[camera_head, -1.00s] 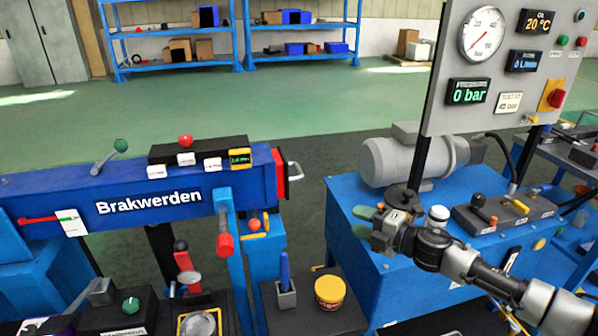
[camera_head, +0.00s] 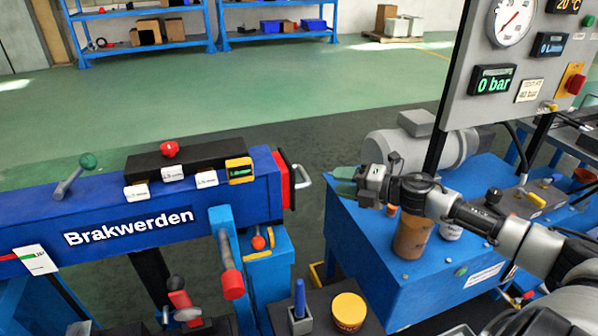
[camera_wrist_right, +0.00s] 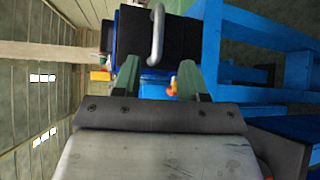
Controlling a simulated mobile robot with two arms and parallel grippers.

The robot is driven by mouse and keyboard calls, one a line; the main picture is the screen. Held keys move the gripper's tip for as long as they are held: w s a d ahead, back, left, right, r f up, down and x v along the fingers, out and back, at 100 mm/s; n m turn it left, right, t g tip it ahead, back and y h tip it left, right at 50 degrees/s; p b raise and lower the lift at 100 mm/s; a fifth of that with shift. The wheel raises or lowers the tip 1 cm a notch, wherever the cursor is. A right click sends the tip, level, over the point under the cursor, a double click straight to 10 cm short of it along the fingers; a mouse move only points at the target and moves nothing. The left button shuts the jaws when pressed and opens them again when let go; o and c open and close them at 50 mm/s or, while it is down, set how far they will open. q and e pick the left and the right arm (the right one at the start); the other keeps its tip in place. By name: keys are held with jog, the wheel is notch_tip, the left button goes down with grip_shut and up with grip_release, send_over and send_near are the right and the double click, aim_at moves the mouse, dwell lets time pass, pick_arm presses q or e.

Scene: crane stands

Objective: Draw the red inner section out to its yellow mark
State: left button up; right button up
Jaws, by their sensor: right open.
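The blue boom (camera_head: 120,210) marked "Brakwerden" lies across the left of the head view. The red inner section (camera_head: 286,182) shows as a short strip at its right end, with a metal pull handle (camera_head: 303,177) on the end face. No yellow mark shows on the red strip. My right gripper (camera_head: 343,181), with green fingers, is to the right of the handle, apart from it. In the right wrist view the gripper (camera_wrist_right: 160,80) is open and empty, and the handle (camera_wrist_right: 157,35) lies ahead, between the finger lines. My left gripper is not in view.
The blue bench (camera_head: 365,265) with a grey motor (camera_head: 440,150) and a brown cylinder (camera_head: 411,236) is below and beside my right arm. A gauge panel (camera_head: 505,75) rises behind. A yellow-lidded tub (camera_head: 348,311) stands low in front. A gap separates boom end and bench.

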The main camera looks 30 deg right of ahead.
aim_at(305, 174)
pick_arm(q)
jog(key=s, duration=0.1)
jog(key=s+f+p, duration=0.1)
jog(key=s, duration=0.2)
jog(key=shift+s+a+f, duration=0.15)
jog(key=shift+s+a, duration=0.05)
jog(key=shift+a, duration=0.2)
pick_arm(e)
jog(key=x, duration=1)
jog(key=shift+a+r, duration=0.1)
jog(key=shift+r, duration=0.05)
jog(key=shift+c, duration=0.3)
grip_shut()
